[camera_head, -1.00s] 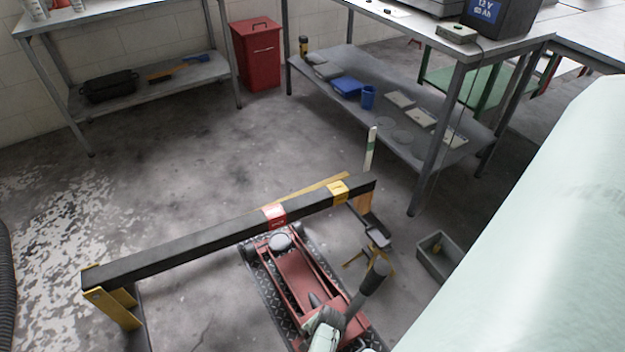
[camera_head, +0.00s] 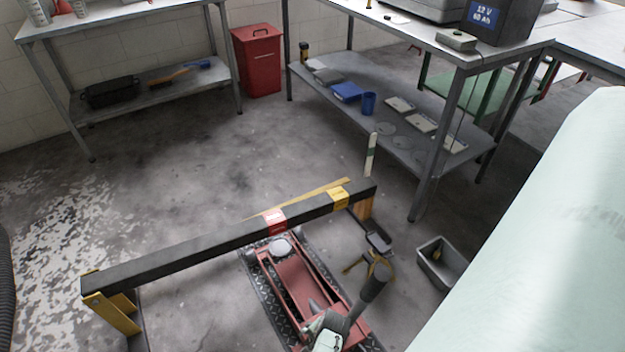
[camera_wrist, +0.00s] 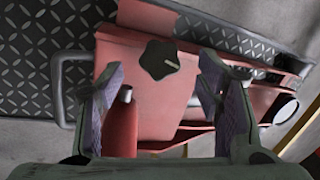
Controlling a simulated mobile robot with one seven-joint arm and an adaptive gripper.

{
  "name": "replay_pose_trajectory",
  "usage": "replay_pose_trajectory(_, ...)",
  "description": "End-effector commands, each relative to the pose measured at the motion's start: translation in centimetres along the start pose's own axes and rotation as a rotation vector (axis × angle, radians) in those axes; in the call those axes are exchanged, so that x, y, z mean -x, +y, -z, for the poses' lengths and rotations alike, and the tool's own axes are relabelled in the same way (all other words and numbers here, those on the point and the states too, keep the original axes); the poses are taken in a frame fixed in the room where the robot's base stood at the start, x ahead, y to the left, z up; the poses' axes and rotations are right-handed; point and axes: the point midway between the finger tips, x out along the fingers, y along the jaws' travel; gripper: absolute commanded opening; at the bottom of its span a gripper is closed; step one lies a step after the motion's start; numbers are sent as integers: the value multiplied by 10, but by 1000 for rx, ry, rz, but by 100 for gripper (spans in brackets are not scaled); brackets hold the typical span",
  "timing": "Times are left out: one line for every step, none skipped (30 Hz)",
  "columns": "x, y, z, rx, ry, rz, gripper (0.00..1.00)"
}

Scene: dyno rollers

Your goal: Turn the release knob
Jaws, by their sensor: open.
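The release knob (camera_wrist: 160,60) is a black, lobed knob with a pale mark on its face. It sits on the red body of the floor jack (camera_wrist: 150,112) in the wrist view. My gripper (camera_wrist: 161,70) is open, with one purple-grey finger pad on each side of the knob in the picture. No contact shows between the pads and the knob. In the head view the red jack (camera_head: 297,285) lies on a dark tread-plate mat under a black beam (camera_head: 200,238). I cannot make out the knob there.
The beam stands on yellow supports (camera_head: 118,312). A dark upright handle (camera_head: 372,286) rises by the jack's near end. A small grey bin (camera_head: 440,262) is to its right. A metal shelf table (camera_head: 400,110) stands behind.

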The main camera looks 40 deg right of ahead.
Motion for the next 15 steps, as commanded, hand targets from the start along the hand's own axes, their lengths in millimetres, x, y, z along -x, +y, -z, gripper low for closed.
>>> replay_pose_trajectory(9, 0, 0, 1, 2, 1, 60)
replay_pose_trajectory(14, 0, 0, 1, 2, 1, 60)
replay_pose_trajectory(20, 0, 0, 1, 2, 0, 60)
replay_pose_trajectory(24, 0, -1, 1, 0, 0, 60)
replay_pose_trajectory(28, 0, -1, 1, 0, 0, 60)
replay_pose_trajectory(32, 0, -1, 1, 0, 0, 60)
replay_pose_trajectory(35, 0, -1, 0, 0, 0, 60)
replay_pose_trajectory(37, 0, -1, 0, -1, 0, 60)
replay_pose_trajectory(39, 0, -1, 0, -1, 0, 60)
replay_pose_trajectory(40, 0, -1, 0, 0, 0, 60)
replay_pose_trajectory(41, 0, -1, 0, -1, 0, 60)
replay_pose_trajectory(42, 0, -1, 0, -1, 0, 60)
replay_pose_trajectory(42, 0, -1, 0, -1, 0, 60)
replay_pose_trajectory(42, 0, -1, 0, -2, 0, 60)
replay_pose_trajectory(42, 0, -1, 0, -2, 0, 60)
